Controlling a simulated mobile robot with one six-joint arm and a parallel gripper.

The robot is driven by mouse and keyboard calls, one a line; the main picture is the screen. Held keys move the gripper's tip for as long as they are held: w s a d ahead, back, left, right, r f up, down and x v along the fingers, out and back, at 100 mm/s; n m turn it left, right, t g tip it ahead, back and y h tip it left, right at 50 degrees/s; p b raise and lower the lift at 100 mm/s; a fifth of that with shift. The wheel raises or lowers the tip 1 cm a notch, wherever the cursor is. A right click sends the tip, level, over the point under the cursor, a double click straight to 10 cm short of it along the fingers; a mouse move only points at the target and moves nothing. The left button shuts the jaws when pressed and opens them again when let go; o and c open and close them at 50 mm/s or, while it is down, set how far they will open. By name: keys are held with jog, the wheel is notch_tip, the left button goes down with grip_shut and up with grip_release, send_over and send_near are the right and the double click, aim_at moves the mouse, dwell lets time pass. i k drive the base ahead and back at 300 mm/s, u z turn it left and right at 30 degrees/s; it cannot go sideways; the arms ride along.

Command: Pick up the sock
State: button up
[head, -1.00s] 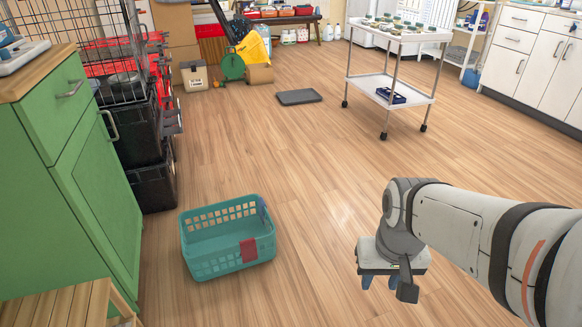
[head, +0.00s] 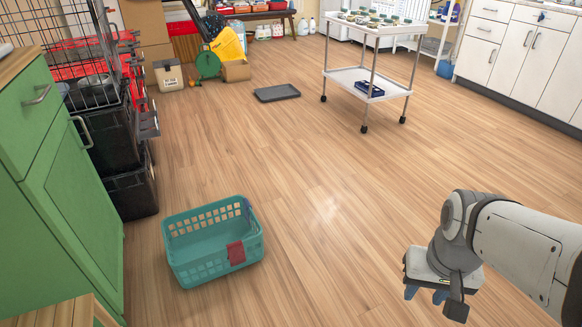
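No clear sock shows in the head view. A small red piece (head: 236,252) hangs on the front wall of a teal plastic basket (head: 190,275) on the floor; I cannot tell whether it is cloth or a tag. A dark blue bit (head: 248,211) shows at the basket's right back corner, too small to make out. My gripper (head: 426,294) is at the lower right, pointing down, well to the right of the basket. Its two bluish fingertips are apart with nothing seen between them.
A green cabinet (head: 75,190) and black crates (head: 132,190) line the left side. A wooden slatted piece (head: 55,314) is at the lower left. A white cart (head: 365,75) and a grey tray (head: 277,92) stand farther back. The middle floor is clear.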

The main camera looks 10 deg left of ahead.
aim_at(235, 252)
jog(key=z, duration=0.05)
jog(key=k, duration=0.85)
jog(key=u, duration=1.1)
jog(key=i, duration=1)
jog(key=k, duration=1.05)
jog(key=z, duration=0.75)
jog(key=i, duration=1.65)
